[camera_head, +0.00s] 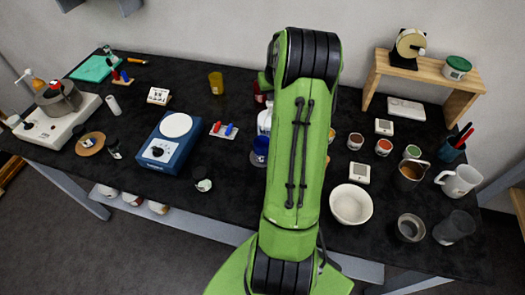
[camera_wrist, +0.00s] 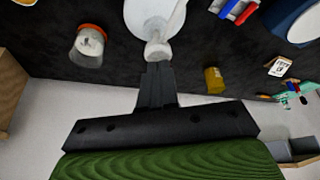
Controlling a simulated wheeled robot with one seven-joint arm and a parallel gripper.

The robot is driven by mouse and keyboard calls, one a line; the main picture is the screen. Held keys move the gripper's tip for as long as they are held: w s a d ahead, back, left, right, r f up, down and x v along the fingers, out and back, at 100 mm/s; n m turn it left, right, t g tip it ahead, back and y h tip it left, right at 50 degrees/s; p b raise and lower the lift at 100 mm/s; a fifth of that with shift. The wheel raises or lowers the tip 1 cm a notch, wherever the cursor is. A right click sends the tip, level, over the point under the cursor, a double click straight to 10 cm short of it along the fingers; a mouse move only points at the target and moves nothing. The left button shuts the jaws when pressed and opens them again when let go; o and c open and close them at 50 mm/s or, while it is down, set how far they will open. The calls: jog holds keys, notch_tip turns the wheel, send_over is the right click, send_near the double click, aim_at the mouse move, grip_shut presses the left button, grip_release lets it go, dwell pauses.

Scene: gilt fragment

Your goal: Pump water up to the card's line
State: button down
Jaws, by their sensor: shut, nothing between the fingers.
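A white pump bottle stands partly behind my arm in the head view (camera_head: 263,122). In the wrist view its pump head (camera_wrist: 157,50) is right at the tips of my gripper (camera_wrist: 157,68), with its white body (camera_wrist: 143,18) beyond. My gripper is shut and empty; whether it touches the pump head I cannot tell. A blue cup (camera_head: 259,156) stands just in front of the bottle, partly covered by my arm. No water level shows. A small white card with dark marks (camera_head: 158,95) stands at the back left and shows in the wrist view (camera_wrist: 281,66); its writing is too small to read.
An amber cup (camera_head: 216,82) stands behind left of the bottle. An orange-rimmed jar (camera_wrist: 88,45) is beside it in the wrist view. A blue stirrer plate (camera_head: 172,142) stands left, a white bowl (camera_head: 351,204) right. A wooden shelf (camera_head: 425,75) is at the back right.

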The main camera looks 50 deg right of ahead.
jog(key=shift+f+b, duration=0.75)
jog(key=shift+f, duration=0.3)
jog(key=shift+a+r, duration=0.1)
jog(key=shift+r+p, duration=1)
jog(key=shift+r, duration=0.3)
jog(key=shift+f, duration=0.15)
jog(key=shift+f+b, duration=1.05)
jog(key=shift+f, duration=0.1)
jog(key=shift+r+p, duration=0.95)
jog(key=shift+r, duration=0.35)
jog(key=shift+f, duration=0.15)
